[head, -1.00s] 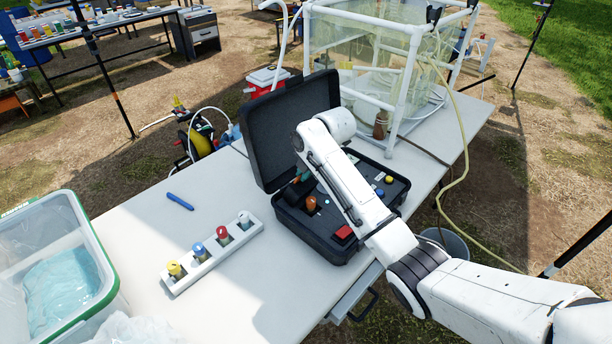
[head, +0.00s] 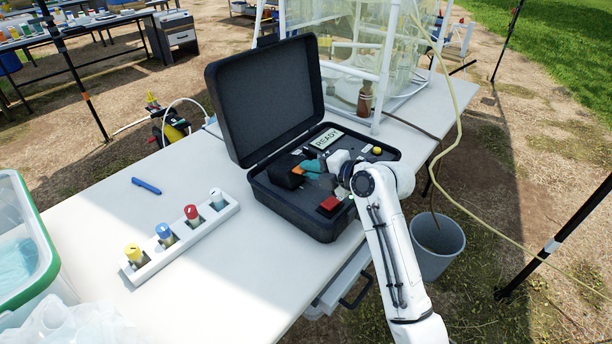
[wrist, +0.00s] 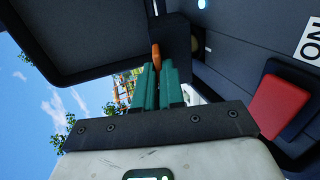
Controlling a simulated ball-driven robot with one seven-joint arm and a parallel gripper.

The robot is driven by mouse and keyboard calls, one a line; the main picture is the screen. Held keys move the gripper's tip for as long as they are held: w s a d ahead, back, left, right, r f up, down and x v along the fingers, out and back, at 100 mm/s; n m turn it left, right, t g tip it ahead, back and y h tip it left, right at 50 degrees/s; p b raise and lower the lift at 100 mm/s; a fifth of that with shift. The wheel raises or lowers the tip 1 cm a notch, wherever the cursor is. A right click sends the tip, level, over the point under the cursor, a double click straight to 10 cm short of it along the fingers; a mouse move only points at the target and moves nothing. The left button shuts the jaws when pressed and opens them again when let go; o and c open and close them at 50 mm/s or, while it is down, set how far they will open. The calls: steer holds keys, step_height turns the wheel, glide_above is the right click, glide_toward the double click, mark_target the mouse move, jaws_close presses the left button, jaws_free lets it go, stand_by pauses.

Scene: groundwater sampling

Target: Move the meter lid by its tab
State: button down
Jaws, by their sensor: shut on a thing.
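The meter is a black case (head: 300,222) on the white table, with its large hinged cover (head: 265,98) standing open. Inside it a small dark block, seemingly the meter lid (head: 284,173), stands raised above the panel. In the wrist view the dark lid (wrist: 172,32) is behind its orange tab (wrist: 156,57). My gripper (head: 313,168) reaches in from the right, and its teal fingers (wrist: 157,80) are shut on the tab. The fingers and wrist hide part of the panel, and I cannot tell the lid's exact angle.
The panel has a READY screen (head: 327,138), a red block (head: 330,204) and a yellow knob (head: 377,150). A white rack (head: 182,240) with several coloured-cap bottles and a blue pen (head: 146,186) lie left. A brown bottle (head: 365,98) stands behind; a grey bucket (head: 437,245) is right.

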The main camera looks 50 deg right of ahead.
mark_target(301, 178)
steer(key=shift+s+f+b, duration=0.35)
steer(key=shift+f+b, duration=0.35)
steer(key=shift+s+f+b, duration=0.35)
steer(key=shift+f+b, duration=0.3)
steer(key=shift+b, duration=0.05)
steer(key=shift+a+f, duration=0.1)
steer(key=c, duration=1.3)
jaws_free()
steer(key=shift+w, duration=0.1)
steer(key=shift+o, duration=0.3)
steer(key=shift+r, duration=0.2)
steer(key=shift+s+r, duration=0.2)
steer(key=shift+s, duration=0.35)
steer(key=v, duration=0.9)
steer(key=shift+s+r, duration=0.1)
steer(key=shift+s, duration=0.2)
